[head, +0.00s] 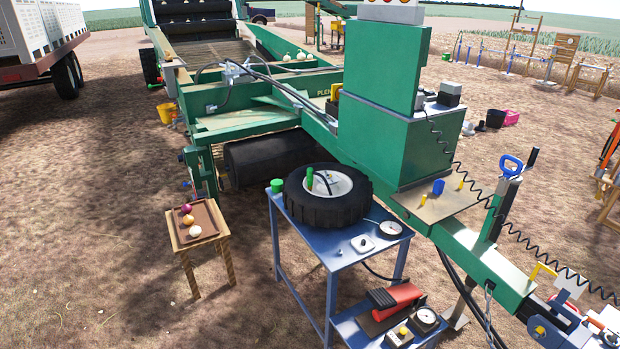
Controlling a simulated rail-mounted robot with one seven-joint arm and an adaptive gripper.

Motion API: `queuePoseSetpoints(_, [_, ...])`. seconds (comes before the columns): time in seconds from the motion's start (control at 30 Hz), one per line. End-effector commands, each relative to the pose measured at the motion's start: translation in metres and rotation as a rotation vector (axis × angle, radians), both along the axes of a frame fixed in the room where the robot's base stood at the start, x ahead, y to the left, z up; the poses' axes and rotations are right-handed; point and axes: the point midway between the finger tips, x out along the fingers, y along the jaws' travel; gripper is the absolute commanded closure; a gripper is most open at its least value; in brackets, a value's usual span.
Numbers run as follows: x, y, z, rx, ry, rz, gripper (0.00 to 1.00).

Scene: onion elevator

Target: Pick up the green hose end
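A small green upright piece (310,178), which looks like the green hose end, stands at the hub of a black tyre. A short dark hose (325,183) curves beside it over the pale rim. The tyre (328,208) lies flat on a blue workbench (345,255). How the green piece joins the hose is too small to tell. My gripper is not in view.
A green cup (277,186) stands at the bench's left corner; a round gauge (390,229) lies at right. A red foot pump (393,298) sits on the lower shelf. A wooden stool (199,235) with an onion tray stands left. The green machine (375,140) rises behind.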

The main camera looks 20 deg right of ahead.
Motion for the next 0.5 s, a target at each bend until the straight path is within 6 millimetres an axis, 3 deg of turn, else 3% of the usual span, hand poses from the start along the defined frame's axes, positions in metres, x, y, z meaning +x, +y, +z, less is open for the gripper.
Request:
queuePoseSetpoints(0.27, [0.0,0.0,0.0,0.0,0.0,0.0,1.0])
queuePoseSetpoints(0.5, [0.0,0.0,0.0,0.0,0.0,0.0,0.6])
